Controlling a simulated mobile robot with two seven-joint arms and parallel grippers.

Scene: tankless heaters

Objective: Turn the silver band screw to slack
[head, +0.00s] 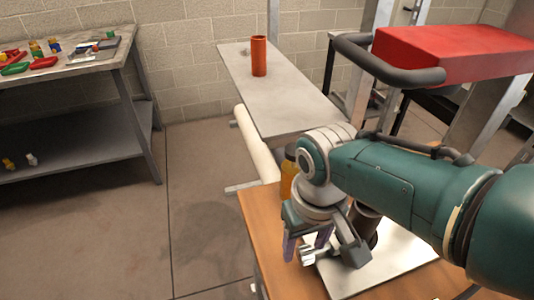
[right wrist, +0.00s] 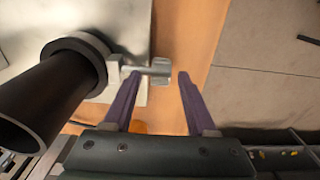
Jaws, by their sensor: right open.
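The silver band screw (right wrist: 158,70) sticks out sideways from a band on a dark pipe (right wrist: 45,97). It ends in a flat wing head, which also shows in the head view (head: 308,256). My right gripper (right wrist: 158,76) is open, with its two purple fingers apart on either side of the wing head. I cannot tell whether either finger touches it. In the head view my right gripper (head: 306,246) points down beside the pipe, which it partly hides. My left gripper is in neither view.
The pipe stands on a pale plate (head: 400,262) on a wooden table (head: 262,222). An amber bottle (head: 288,182) stands close behind my right gripper. Behind are a grey bench (head: 285,100) with an orange cylinder (head: 259,56) and a red box (head: 450,48).

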